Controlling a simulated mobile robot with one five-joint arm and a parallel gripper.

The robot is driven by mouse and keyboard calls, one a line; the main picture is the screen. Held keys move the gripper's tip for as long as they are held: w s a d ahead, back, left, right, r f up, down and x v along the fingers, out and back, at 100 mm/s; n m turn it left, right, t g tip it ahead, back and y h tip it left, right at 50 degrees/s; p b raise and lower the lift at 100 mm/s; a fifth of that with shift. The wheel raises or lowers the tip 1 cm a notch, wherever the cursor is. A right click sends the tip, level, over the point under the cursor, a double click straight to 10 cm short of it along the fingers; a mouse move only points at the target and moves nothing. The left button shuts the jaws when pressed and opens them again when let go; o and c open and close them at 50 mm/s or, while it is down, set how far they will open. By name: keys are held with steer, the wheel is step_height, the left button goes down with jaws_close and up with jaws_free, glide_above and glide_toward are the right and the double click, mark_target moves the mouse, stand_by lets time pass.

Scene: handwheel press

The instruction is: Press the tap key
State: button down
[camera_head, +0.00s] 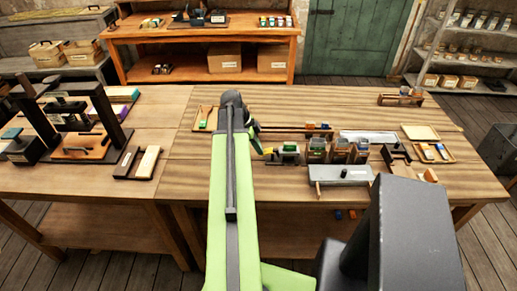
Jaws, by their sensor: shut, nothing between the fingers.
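My green arm reaches up the middle of the picture, over the front of the wooden worktable (215,172). My gripper (268,151) shows just right of the arm, small and partly hidden behind it. It is shut and holds nothing. Just to its right a small grey device with a dark base (288,152) sits on the table. It may be the tap key, but it is too small to tell. I cannot tell whether my gripper touches it.
A dark press frame (105,115) stands on the left table. The table's front strip left of my arm is clear.

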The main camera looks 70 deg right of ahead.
steer(key=w+p+v, duration=0.1)
steer(key=p+v, duration=1.1)
steer(key=v, duration=0.2)
steer(key=shift+a+f, duration=0.15)
steer(key=shift+f, duration=0.2)
steer(key=shift+w, duration=0.1)
steer(key=w+a+f+n+t+h+b, duration=0.2)
steer(key=w+a+n, duration=0.7)
steer(key=w+a, duration=1.8)
steer(key=w+a+f+n+t+y+b, duration=0.1)
steer(key=w+a+f+n, duration=0.1)
steer(key=a+n, duration=0.9)
steer(key=w+a+f+n+t+y+b, duration=0.1)
steer(key=w+a+f+n+y, duration=0.1)
steer(key=a+n, duration=1)
steer(key=w+a, duration=0.1)
steer(key=a, duration=0.4)
steer(key=shift+a+f+n+b, duration=0.25)
steer(key=shift+n+b, duration=0.05)
steer(key=shift+b, duration=0.05)
